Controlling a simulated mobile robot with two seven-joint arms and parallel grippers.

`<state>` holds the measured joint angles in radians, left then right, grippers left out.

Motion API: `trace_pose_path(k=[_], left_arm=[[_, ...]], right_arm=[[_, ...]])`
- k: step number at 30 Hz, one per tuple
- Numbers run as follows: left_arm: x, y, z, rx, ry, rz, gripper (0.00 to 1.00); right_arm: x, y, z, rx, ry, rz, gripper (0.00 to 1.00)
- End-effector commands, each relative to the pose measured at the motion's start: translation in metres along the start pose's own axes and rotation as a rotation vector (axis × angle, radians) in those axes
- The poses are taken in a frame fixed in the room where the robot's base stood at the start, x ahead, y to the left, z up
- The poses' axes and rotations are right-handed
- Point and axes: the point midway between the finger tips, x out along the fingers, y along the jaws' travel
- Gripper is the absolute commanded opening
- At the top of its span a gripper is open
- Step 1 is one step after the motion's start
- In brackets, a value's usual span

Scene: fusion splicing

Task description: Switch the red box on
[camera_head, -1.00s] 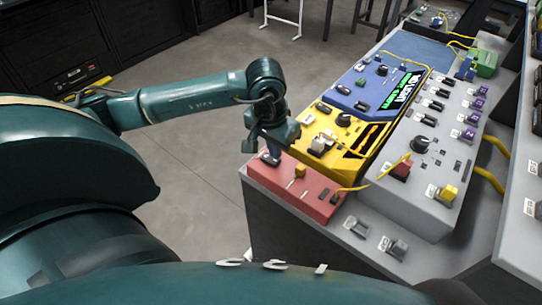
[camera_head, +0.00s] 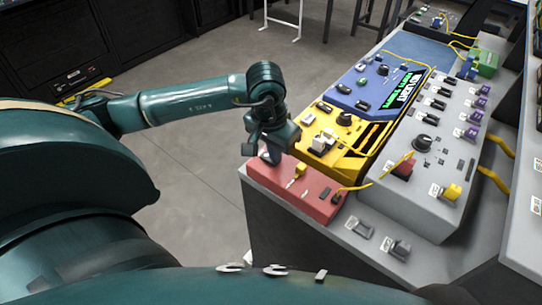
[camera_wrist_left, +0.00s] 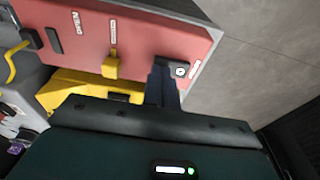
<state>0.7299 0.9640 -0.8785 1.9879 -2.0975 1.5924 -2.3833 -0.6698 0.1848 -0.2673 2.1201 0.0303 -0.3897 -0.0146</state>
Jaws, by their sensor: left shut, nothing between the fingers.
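The red box (camera_head: 298,188) sits at the near left corner of the grey bench, and its top also fills the upper part of the left wrist view (camera_wrist_left: 144,36). On its top are a yellow switch (camera_wrist_left: 111,66), a dark socket at one end and a black switch (camera_wrist_left: 172,65) at the other. My left gripper (camera_head: 270,157) is over the far left end of the box. Its fingers (camera_wrist_left: 163,84) are shut and empty, with the tips at the black switch. I cannot tell whether they touch it. My right gripper is not in view.
A yellow box (camera_head: 335,147) stands right behind the red one, with a blue box (camera_head: 372,86) beyond it. A large grey panel (camera_head: 425,195) with knobs and a red button stands to the right. Yellow cables run between the boxes. Open floor lies left of the bench.

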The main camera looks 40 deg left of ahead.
Motion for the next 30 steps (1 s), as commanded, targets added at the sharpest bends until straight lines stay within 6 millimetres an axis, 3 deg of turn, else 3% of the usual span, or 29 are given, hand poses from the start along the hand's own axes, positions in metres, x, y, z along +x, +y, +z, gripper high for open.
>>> trace_pose_path(k=[10, 30], left_arm=[[-0.004, 0.0, -0.001, -0.001, 0.0, -0.001, 0.0], [-0.058, 0.0, -0.009, 0.0, 0.0, -0.001, 0.0]], right_arm=[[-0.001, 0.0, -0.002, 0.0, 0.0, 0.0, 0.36], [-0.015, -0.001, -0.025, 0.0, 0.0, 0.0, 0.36]])
